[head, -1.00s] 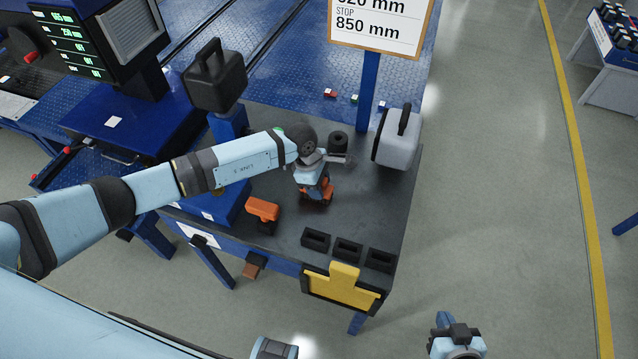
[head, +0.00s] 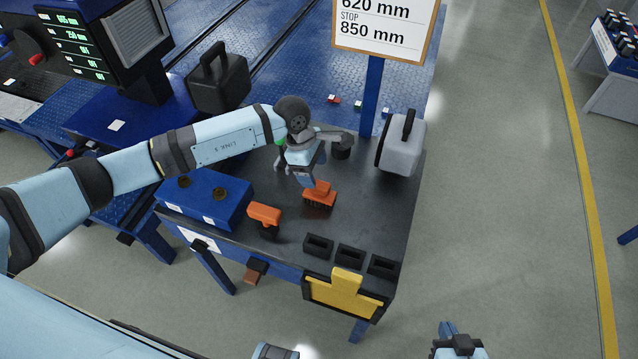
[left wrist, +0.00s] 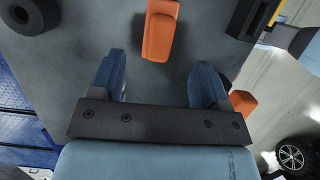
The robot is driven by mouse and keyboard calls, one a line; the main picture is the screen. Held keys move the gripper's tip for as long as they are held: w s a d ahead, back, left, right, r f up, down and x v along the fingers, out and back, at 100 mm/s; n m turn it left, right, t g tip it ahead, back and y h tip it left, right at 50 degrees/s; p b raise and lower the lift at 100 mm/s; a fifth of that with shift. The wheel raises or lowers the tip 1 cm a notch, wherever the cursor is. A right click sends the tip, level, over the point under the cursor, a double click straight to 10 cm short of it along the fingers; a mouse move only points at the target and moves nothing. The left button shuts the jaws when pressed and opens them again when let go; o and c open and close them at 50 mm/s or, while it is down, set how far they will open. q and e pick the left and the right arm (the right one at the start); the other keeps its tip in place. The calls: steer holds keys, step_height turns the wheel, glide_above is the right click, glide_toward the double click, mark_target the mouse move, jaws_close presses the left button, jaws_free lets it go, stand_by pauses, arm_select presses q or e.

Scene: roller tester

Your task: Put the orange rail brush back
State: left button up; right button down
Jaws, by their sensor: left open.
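The orange rail brush (head: 319,195) stands on the dark bench top, its orange handle up and dark bristles down. It also shows in the left wrist view (left wrist: 160,35), ahead of my fingers. My left gripper (head: 305,182) is open just beside and above the brush, toward the picture's upper left. In the left wrist view the gap between the fingers (left wrist: 160,80) is empty. A second orange-topped item (head: 265,213) with a dark stem is at the bench's left front edge. My right gripper (head: 459,343) is low over the floor, partly cut off.
Several black open blocks (head: 350,254) line the front, above a yellow panel (head: 345,288). A grey case (head: 403,146) and a dark cylinder (head: 341,152) stand toward the back right.

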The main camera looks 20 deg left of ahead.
arm_select(q)
steer(key=shift+v, duration=1.9)
